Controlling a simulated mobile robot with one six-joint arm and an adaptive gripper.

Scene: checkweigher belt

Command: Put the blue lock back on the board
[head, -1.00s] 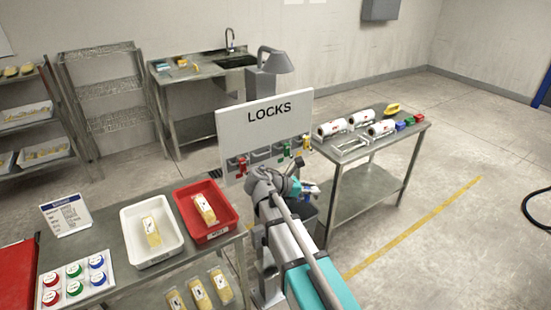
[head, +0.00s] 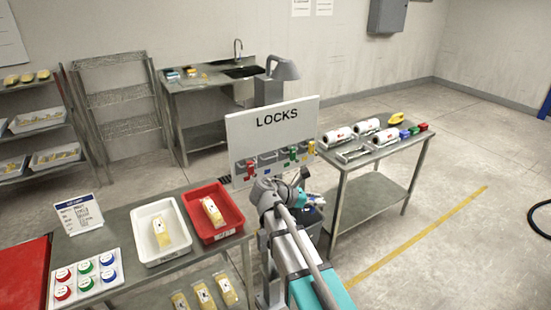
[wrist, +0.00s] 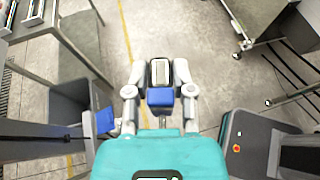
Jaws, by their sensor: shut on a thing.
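The white board (head: 248,140) marked LOCKS stands upright in the middle of the head view. Red (head: 250,168), green (head: 291,154) and yellow (head: 310,148) locks hang along its lower edge, with greyish shapes between them. My gripper (wrist: 160,75) is shut on the blue lock (wrist: 160,97) in the wrist view. The lock's blue body sits between the fingers, with a pale, dark-edged loop shape beyond it. The floor shows below it. In the head view my arm reaches to just in front of the board's lower edge, and the held lock is hard to make out there.
A steel table (head: 371,160) with white rolls and small coloured blocks stands right of the board. At left, a bench holds a white tray (head: 144,217), a red tray (head: 190,204) and a panel of coloured buttons (head: 57,291). Another blue object (wrist: 105,120) shows at left in the wrist view.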

